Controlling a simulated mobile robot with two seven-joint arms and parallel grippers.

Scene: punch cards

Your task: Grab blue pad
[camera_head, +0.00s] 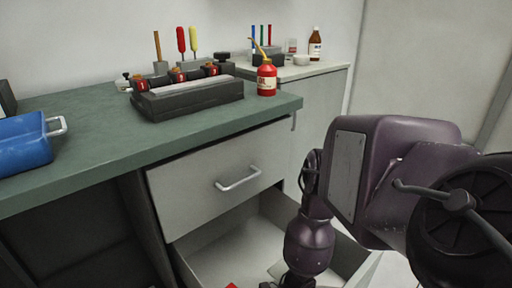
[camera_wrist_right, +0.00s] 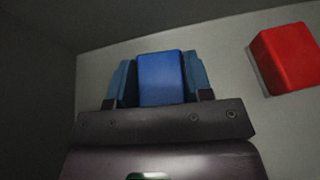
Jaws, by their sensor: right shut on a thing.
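The blue pad (camera_wrist_right: 161,78) is a small blue block between the fingers of my right gripper (camera_wrist_right: 160,82) in the right wrist view. The gripper is shut on it, one finger against each side. The right arm reaches down into the open lower drawer (camera_head: 222,252) in the head view. There the fingertips and the blue pad are hidden. My left gripper does not show.
A red block (camera_wrist_right: 287,58) lies on the drawer floor right of the blue pad. The closed upper drawer with its handle (camera_head: 238,179) is above. The green worktop (camera_head: 90,135) holds a blue box (camera_head: 22,143), a dark machine (camera_head: 188,97) and a red oil can (camera_head: 266,79).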

